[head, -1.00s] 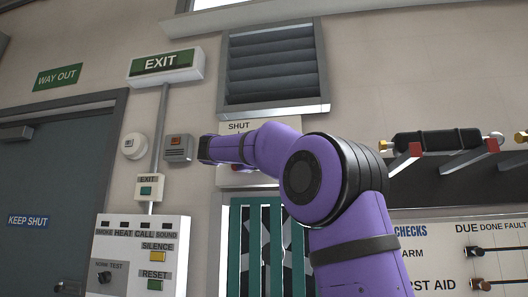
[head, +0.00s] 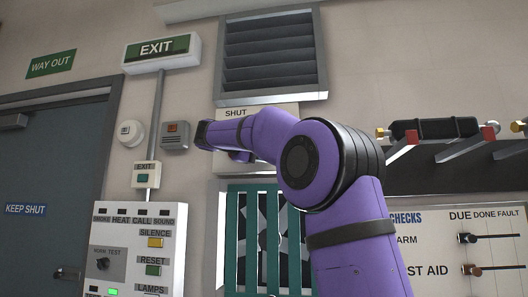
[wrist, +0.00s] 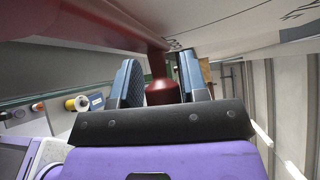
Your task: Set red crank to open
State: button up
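The red crank (wrist: 160,91) shows in the wrist view as a red arm running in from the upper left, with a round red grip standing out toward me. My gripper (wrist: 160,80) has its two blue-grey fingers on either side of that grip, and they appear to press against it. In the head view my gripper (head: 204,135) is at the left end of my purple arm, by a white plate (head: 270,109) marked SHUT. My arm hides the crank and most of the plate there, so its position against the markings cannot be read.
A louvred vent (head: 268,55) is above the plate and a green-barred fan guard (head: 255,240) below. An alarm panel (head: 135,245) and grey box (head: 175,136) are to the left.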

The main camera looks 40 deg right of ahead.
jog(key=shift+o, duration=0.9)
jog(key=w+a+r, duration=0.1)
jog(key=a, duration=0.9)
jog(key=shift+w+a, duration=0.15)
jog(key=shift+a, duration=0.2)
